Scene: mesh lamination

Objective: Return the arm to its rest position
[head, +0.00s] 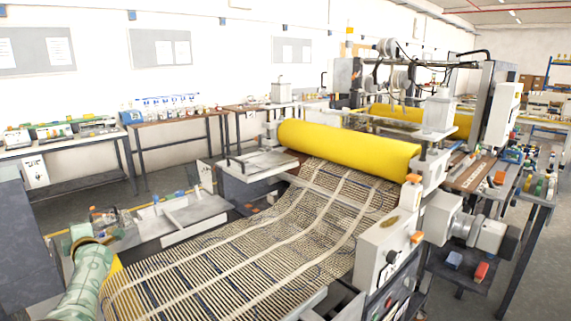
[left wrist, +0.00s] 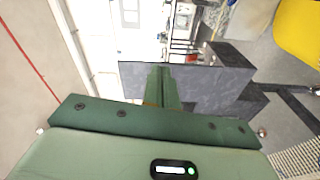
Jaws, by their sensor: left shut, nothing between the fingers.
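My left gripper (left wrist: 162,75) shows in the left wrist view, with its dark green fingers together and nothing between them. It points toward a dark grey panel (left wrist: 215,88) and is not touching anything that I can see. In the head view, a pale green patterned arm part comes in at the lower left corner; the gripper's fingers cannot be made out there. My right gripper is in neither view.
A laminating machine with a yellow roller (head: 350,148) and a striped mesh web (head: 250,245) fills the middle. A white control box (head: 388,250) stands at its right. Benches (head: 175,125) line the back wall. Some grey floor is free at the left.

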